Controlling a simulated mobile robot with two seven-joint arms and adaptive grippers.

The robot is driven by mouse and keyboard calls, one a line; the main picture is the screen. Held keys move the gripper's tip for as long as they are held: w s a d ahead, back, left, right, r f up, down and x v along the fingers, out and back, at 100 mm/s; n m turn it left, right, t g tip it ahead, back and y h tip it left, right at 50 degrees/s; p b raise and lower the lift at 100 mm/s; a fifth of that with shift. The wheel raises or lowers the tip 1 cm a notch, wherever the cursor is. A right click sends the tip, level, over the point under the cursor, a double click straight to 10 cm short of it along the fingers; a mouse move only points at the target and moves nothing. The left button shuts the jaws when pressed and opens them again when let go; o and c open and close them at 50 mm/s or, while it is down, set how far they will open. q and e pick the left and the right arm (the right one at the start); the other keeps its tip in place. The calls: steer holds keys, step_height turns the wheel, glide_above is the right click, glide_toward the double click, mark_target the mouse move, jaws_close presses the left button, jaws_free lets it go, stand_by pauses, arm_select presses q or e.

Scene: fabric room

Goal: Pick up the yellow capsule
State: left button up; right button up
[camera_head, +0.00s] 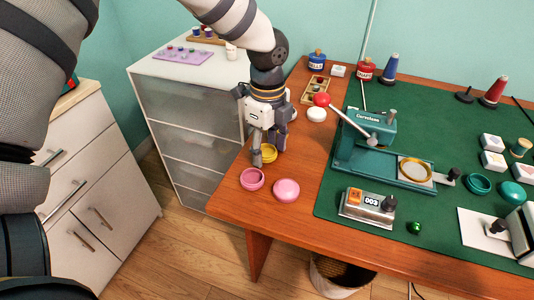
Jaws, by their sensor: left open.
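The yellow capsule (269,152) is a small round cup-like piece on the wooden table, near its left edge. My left gripper (269,156) reaches down from above and is open, with its fingers around or just in front of the capsule. The fingers hide part of it, and I cannot tell whether they touch it. My right gripper is not in view.
A hollow pink capsule half (252,180) and a domed pink piece (287,190) lie just in front. A red ball-ended lever (323,99) of the green press (385,150) and a white round piece (316,115) stand to the right. The table's left edge is close.

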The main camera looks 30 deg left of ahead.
arm_select(q)
steer(key=shift+r, duration=0.1)
steer(key=c, duration=0.6)
steer(key=shift+o, duration=0.2)
